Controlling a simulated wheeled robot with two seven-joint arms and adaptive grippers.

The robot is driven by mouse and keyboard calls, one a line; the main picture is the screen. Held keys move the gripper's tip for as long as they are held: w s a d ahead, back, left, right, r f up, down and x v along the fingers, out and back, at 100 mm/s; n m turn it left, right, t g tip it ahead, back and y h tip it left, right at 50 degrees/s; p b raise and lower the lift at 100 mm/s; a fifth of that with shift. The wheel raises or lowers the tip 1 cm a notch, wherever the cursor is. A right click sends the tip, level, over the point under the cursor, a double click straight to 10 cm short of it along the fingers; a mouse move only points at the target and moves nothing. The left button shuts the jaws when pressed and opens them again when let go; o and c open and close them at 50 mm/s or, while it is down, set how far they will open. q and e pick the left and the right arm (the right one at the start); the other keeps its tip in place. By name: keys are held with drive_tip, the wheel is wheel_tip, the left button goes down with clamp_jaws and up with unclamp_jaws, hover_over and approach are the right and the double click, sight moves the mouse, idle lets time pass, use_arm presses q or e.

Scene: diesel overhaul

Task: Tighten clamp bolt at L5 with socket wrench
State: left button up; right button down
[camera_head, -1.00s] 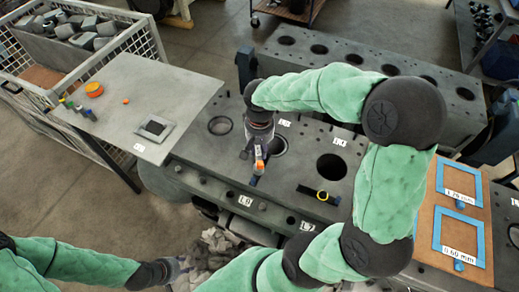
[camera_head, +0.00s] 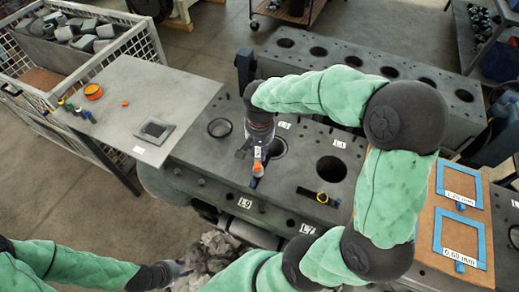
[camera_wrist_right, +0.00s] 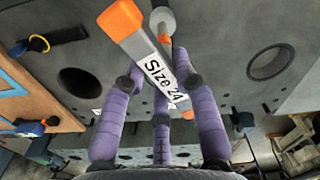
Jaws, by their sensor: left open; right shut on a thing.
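My right gripper (camera_head: 257,140) points down over the middle of the grey engine block. It is shut on the socket wrench (camera_head: 258,168), which has orange ends. In the right wrist view the wrench (camera_wrist_right: 150,58) lies slantwise across the purple fingers (camera_wrist_right: 162,85), its label reading "Size 24". A round grey part (camera_wrist_right: 163,20) shows beside it, but I cannot tell whether the wrench is seated on a bolt. Labels L9 (camera_head: 244,203) and L7 (camera_head: 307,229) mark the block's near side; I cannot make out an L5 label or its bolt. My left gripper (camera_head: 178,270) is open and empty at lower left.
The block (camera_head: 300,172) has large open bores and carries a black tool with a yellow ring (camera_head: 321,197). A wire bin (camera_head: 150,45) stands at upper left. Crumpled grey rags (camera_head: 206,256) lie near my left gripper.

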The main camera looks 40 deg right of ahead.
drive_tip(key=shift+r+p, duration=1)
drive_tip(key=shift+r, duration=0.65)
wheel_tip(320, 180, up, 6)
drive_tip(key=p, duration=0.4)
drive_tip(key=shift+p, duration=0.3)
